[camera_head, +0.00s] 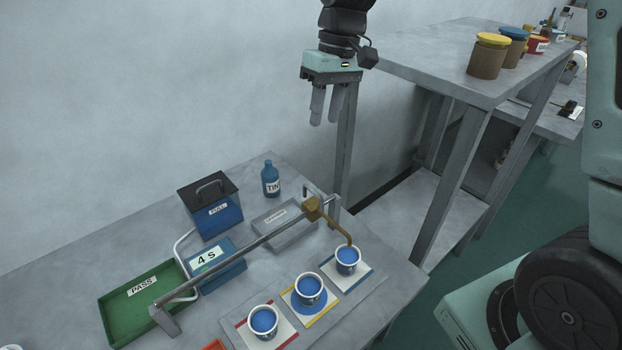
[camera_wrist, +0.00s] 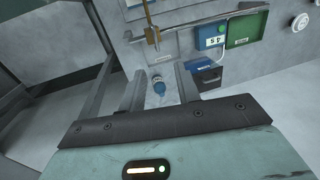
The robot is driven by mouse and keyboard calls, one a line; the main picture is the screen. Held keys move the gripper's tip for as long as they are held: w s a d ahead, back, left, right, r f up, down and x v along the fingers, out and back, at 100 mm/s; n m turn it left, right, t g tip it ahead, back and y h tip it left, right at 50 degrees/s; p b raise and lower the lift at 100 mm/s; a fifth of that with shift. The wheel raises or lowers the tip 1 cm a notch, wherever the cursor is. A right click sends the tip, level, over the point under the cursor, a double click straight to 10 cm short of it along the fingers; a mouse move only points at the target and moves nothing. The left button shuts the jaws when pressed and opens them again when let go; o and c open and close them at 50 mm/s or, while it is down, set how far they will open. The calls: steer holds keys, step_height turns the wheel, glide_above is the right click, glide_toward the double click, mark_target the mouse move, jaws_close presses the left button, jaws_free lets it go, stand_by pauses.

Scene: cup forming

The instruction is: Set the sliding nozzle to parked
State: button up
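The sliding nozzle is a brass block (camera_head: 312,208) with a curved spout, riding on a grey rail (camera_head: 245,247). It stands near the rail's right, far end. The spout bends down to the cup on the blue-edged card (camera_head: 348,260). In the wrist view the nozzle (camera_wrist: 152,35) shows near the rail's left end, beyond the fingertips. My gripper (camera_head: 325,120) hangs empty in the air, above and behind the nozzle and apart from it. Its two fingers (camera_wrist: 160,75) are apart. No marking for a parked position can be made out.
Two more blue-filled cups (camera_head: 263,321) (camera_head: 309,288) stand on red- and yellow-edged cards. A blue bottle (camera_head: 270,181), a lidded blue box (camera_head: 214,212), a "4 S" box (camera_head: 216,268), a grey labelled tray (camera_head: 283,232) and a green PASS tray (camera_head: 140,298) surround the rail. A taller table (camera_head: 440,60) stands right.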

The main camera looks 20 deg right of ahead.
steer(key=w+d, duration=0.1)
steer(key=p, duration=0.3)
glide_toward(312, 188)
steer(key=f, duration=0.5)
steer(key=a+f, duration=0.1)
steer(key=f, duration=0.1)
steer(key=shift+s+a+f, duration=0.1)
steer(key=shift+s+f, duration=0.2)
steer(key=shift+s, duration=0.05)
steer(key=shift+c, duration=0.3)
jaws_close()
